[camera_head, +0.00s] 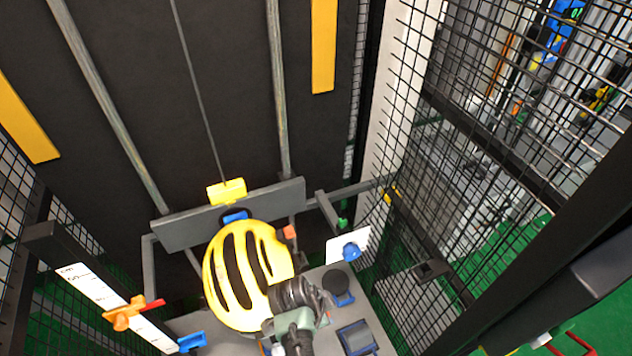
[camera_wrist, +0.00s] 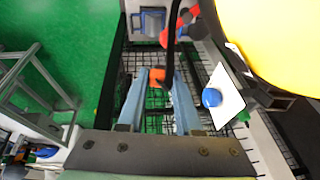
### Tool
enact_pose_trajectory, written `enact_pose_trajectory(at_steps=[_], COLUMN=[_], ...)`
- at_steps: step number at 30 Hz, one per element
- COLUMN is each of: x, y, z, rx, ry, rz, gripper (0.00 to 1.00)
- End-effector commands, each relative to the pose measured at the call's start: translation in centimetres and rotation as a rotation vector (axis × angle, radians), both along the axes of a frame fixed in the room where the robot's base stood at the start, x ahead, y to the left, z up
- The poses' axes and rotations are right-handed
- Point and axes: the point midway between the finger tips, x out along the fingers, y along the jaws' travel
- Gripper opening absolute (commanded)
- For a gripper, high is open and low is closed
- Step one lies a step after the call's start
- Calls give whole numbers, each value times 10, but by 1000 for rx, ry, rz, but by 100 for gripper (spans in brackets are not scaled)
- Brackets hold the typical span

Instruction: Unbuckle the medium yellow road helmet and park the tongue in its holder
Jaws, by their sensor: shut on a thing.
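The yellow road helmet (camera_head: 240,275), with long dark vents, sits below the grey crossbar in the head view. Its yellow shell (camera_wrist: 285,40) fills the top right of the wrist view. My gripper (camera_wrist: 160,76) is shut on a small orange piece, which looks like the buckle tongue (camera_wrist: 157,78). A black strap (camera_wrist: 172,45) runs up from beside it. A red part (camera_wrist: 184,20) shows near the shell; I cannot tell whether it is the buckle body. In the head view my wrist covers the helmet's lower right edge and hides the fingertips. I cannot identify the tongue holder.
A white plate with a blue knob (camera_head: 351,251) stands right of the helmet; it also shows in the wrist view (camera_wrist: 212,97). A dark round pad (camera_head: 336,284) and a blue-grey block (camera_head: 357,337) lie on the grey deck. Black mesh guarding (camera_head: 490,150) closes the right side.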

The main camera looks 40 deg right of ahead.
Motion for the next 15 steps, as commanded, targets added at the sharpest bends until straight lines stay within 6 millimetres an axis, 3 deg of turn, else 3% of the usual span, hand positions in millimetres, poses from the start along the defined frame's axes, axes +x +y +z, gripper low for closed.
enact_pose_trajectory(at_steps=[7, 15], x=[1, 4], y=[-19, -24], z=[12, 18], rx=[1, 1], ry=[-1, -1], rz=[-3, 0], gripper=[7, 7])
